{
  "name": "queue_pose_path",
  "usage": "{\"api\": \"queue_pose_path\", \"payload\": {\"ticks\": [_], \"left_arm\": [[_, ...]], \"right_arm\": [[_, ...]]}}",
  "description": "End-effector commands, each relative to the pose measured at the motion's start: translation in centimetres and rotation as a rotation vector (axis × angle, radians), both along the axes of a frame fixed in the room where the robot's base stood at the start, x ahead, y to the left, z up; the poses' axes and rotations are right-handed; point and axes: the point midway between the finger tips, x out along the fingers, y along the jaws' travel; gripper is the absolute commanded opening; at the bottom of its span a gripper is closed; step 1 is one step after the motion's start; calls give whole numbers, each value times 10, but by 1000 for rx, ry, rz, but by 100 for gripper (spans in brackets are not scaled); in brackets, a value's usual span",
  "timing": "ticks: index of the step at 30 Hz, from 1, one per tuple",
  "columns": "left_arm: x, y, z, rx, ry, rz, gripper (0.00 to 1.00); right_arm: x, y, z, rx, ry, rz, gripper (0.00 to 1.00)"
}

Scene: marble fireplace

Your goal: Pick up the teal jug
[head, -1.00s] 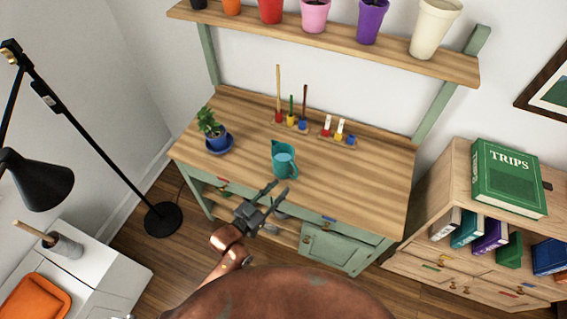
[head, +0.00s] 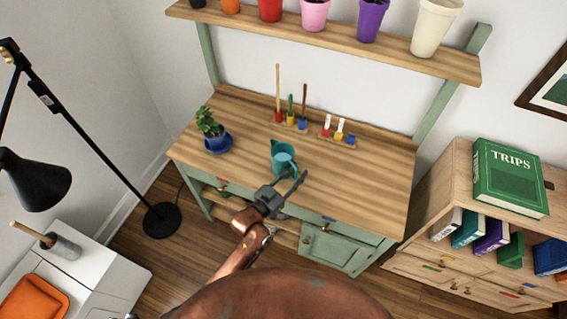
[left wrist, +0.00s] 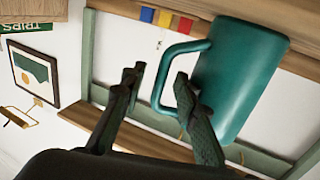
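The teal jug (head: 278,149) stands upright on the wooden top of the green-framed bench. Its handle side faces my left gripper (head: 297,175), which is low over the bench's front part and partly covers the jug. The left wrist view shows the jug (left wrist: 243,75) large and tilted, with its loop handle between the two dark fingers (left wrist: 160,73). One finger appears to overlap the handle's opening and the other is outside it. The fingers are spread, with a gap around the handle; contact cannot be told. My right gripper is out of view.
A potted plant (head: 208,128) on a blue saucer stands left of the jug. Colored holders (head: 290,123) with upright sticks stand behind it. A shelf with flower pots (head: 315,14) hangs above. The bench top right of the jug is clear.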

Motion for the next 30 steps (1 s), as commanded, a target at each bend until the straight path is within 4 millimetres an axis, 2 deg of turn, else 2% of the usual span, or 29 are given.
{"api": "queue_pose_path", "payload": {"ticks": [2, 14, 30], "left_arm": [[0, 0, 0, 0, 0, 0, 28], [0, 0, 0, 0, 0, 0, 0], [0, 0, 2, 0, -4, 0, 0]], "right_arm": [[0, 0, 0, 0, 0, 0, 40], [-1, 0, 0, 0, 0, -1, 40], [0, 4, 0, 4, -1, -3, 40]]}}
